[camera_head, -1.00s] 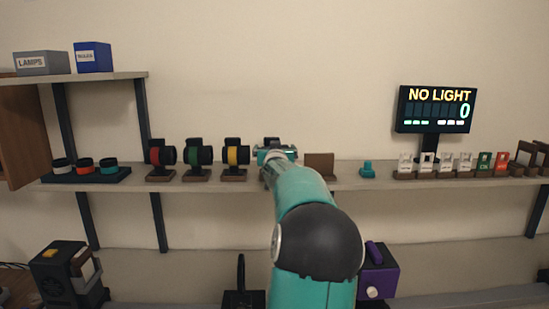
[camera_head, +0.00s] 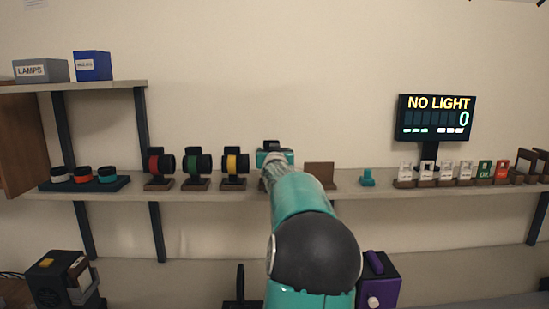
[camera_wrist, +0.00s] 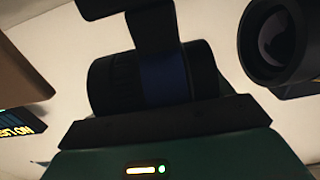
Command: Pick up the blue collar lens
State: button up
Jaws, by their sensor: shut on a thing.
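The blue collar lens is a black barrel with a dark blue band (camera_wrist: 164,80), lying across the middle of the wrist view. My gripper (camera_head: 274,157) is at the shelf, at the right end of the row of lenses, and is shut on this lens. In the wrist view its black bar lies against the barrel. A dark upright piece (camera_wrist: 152,35) crosses the other side of the lens, likely part of its stand. In the head view my gripper and arm hide the lens. I cannot tell whether it is clear of the stand.
Red (camera_head: 155,164), green (camera_head: 193,164) and yellow (camera_head: 232,163) collar lenses stand on the left; a neighbouring lens (camera_wrist: 278,42) is close in the wrist view. A brown block (camera_head: 320,172) is just right. The display (camera_head: 436,117) reads NO LIGHT, 0. Shelf (camera_head: 385,183) space is narrow.

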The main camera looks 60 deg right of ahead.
jog(key=shift+a+r, duration=0.1)
jog(key=shift+r, duration=0.7)
